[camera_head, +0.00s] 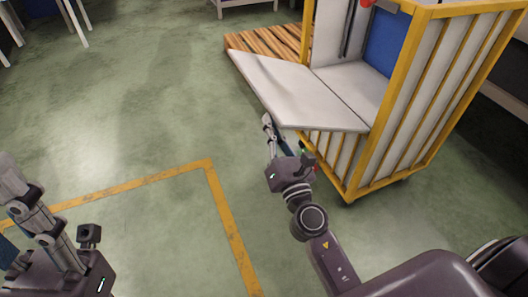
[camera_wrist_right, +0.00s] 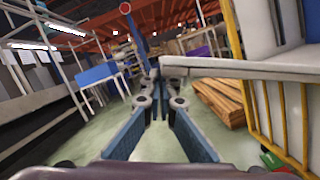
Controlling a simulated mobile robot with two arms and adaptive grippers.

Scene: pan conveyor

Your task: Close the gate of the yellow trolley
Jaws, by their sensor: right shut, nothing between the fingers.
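The yellow trolley (camera_head: 408,100) stands at the upper right in the head view, with a yellow frame and pale panels. Its gate (camera_head: 290,90) is a pale grey panel folded down, sticking out nearly level to the left. In the right wrist view the gate (camera_wrist_right: 240,68) shows almost edge-on. My right gripper (camera_head: 268,122) is shut and empty, close to the gate's near edge. In the right wrist view its fingertips (camera_wrist_right: 160,78) are just below the gate's outer end; contact cannot be told. My left gripper (camera_head: 25,195) is at the left edge, away from the trolley, its opening unclear.
A wooden pallet (camera_head: 270,40) lies on the floor behind the gate; it also shows in the right wrist view (camera_wrist_right: 220,100). A yellow floor line (camera_head: 215,190) crosses the green floor. The floor left of the gate is clear. White table legs (camera_head: 75,20) stand at the far left.

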